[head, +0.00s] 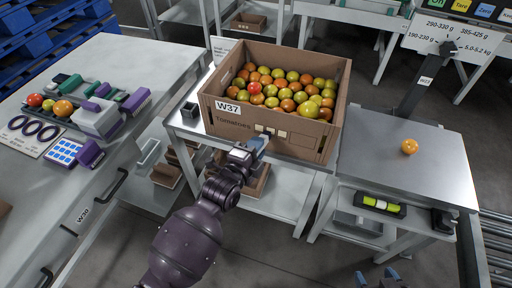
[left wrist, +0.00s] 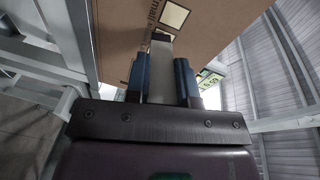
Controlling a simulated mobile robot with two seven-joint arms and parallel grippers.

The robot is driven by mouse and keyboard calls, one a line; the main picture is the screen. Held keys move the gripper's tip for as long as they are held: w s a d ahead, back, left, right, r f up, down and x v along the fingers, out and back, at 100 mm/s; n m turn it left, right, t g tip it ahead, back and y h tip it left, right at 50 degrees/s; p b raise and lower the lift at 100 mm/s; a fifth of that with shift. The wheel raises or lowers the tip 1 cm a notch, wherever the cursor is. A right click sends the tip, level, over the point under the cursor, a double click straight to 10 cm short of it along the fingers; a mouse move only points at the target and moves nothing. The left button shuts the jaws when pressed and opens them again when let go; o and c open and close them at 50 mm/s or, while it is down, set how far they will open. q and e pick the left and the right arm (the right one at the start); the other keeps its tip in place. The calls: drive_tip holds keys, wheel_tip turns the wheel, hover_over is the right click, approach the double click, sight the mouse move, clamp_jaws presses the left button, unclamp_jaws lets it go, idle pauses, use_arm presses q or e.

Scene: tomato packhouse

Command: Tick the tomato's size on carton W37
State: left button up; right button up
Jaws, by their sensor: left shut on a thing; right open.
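Carton W37 (head: 215,123) is brown cardboard, filled with tomatoes, and stands on a metal table. Its front wall bears a row of pale boxes (head: 270,131); one pale square (left wrist: 174,15) shows in the left wrist view. My left gripper (head: 258,143) is at this front wall, just below the boxes. Its blue fingers (left wrist: 162,80) are shut on a slim pale-grey tool (left wrist: 160,70) whose tip points at the carton; I cannot tell whether it touches. A single orange tomato (head: 409,146) lies on the steel top at right. My right gripper (head: 376,276) is open and empty at the bottom edge.
The steel top (head: 380,165) has a dial (head: 449,47) on a post, with weight ranges around it. A green-yellow level-like item (head: 381,205) sits below. The left bench (head: 95,65) holds tomatoes, rings and purple-handled tools.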

use_arm(q)
drive_tip(key=shift+w, duration=0.15)
idle(0.3)
drive_tip(key=shift+d+r+p, duration=0.3)
drive_tip(key=shift+d+r, duration=0.15)
use_arm(e)
drive_tip(key=shift+w+r, duration=0.2)
drive_tip(key=shift+r, duration=0.3)
use_arm(q)
drive_tip(key=shift+a+f, duration=0.45)
drive_tip(key=shift+f, duration=0.05)
use_arm(e)
drive_tip(key=shift+s+f, duration=0.15)
drive_tip(key=shift+f, duration=0.15)
use_arm(q)
drive_tip(key=shift+d+r, duration=0.15)
drive_tip(key=shift+r, duration=0.1)
use_arm(e)
drive_tip(key=shift+r, duration=0.2)
